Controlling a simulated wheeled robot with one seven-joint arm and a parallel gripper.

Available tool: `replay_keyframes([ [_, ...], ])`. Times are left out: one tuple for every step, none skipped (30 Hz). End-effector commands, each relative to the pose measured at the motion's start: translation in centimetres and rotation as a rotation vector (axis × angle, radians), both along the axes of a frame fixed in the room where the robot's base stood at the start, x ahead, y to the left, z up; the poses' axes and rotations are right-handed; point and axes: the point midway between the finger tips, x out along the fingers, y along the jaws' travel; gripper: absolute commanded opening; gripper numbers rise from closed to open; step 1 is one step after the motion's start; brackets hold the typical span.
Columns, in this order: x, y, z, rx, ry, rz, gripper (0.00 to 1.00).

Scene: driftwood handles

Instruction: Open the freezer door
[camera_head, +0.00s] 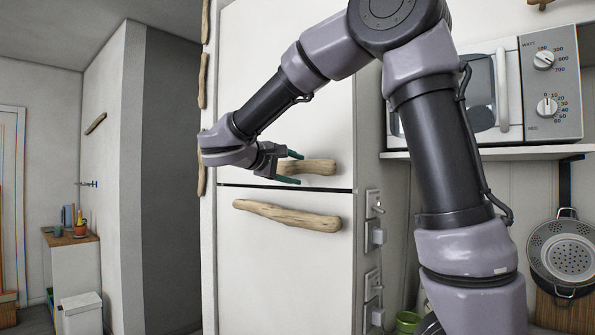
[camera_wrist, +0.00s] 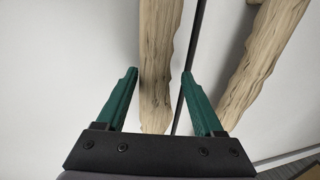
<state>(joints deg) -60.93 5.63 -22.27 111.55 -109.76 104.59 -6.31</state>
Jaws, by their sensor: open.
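A tall white fridge-freezer has an upper door (camera_head: 260,75) and a lower door (camera_head: 280,275), both shut, with a dark seam between them. Which one is the freezer is not marked. The upper driftwood handle (camera_head: 318,167) lies sideways just above the seam; the lower driftwood handle (camera_head: 285,215) is just below it. My gripper (camera_head: 296,168) is open, with one green finger above and one below the upper handle. In the wrist view the upper handle (camera_wrist: 160,50) runs between my fingers (camera_wrist: 160,73), and the lower handle (camera_wrist: 262,60) lies outside them to the right.
A microwave (camera_head: 490,95) stands on a shelf right of the fridge. Switches and sockets (camera_head: 374,235) line the wall below it, and a colander (camera_head: 570,258) hangs at the far right. A small cabinet (camera_head: 75,265) stands at the far left.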

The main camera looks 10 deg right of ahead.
Motion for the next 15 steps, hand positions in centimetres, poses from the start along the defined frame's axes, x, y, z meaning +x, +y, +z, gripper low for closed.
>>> replay_keyframes([
  [0.29,-0.43,-0.11,-0.001,0.001,-0.001,0.69],
  [0.41,-0.62,-0.16,-0.001,0.001,-0.001,0.69],
  [0.55,-0.81,-0.21,0.001,0.001,-0.001,0.69],
  [0.63,-0.91,-0.24,0.001,0.001,0.000,0.69],
  [0.69,-0.97,-0.27,0.001,0.001,0.000,0.69],
  [0.75,-1.03,-0.29,0.001,0.000,0.001,0.69],
  [0.77,-1.07,-0.30,0.001,0.000,0.001,0.69],
  [0.79,-1.08,-0.31,0.001,0.000,0.001,0.69],
  [0.79,-1.08,-0.31,0.001,0.000,0.001,0.69],
  [0.79,-1.08,-0.31,0.001,0.000,0.001,0.69],
  [0.78,-1.07,-0.30,0.001,0.000,0.001,0.69],
  [0.78,-1.07,-0.30,0.001,0.000,0.001,0.69],
  [0.78,-1.07,-0.30,0.001,0.000,0.001,0.69],
  [0.77,-1.08,-0.30,0.001,0.000,0.001,0.62],
  [0.77,-1.08,-0.30,0.001,0.000,0.001,0.46],
])
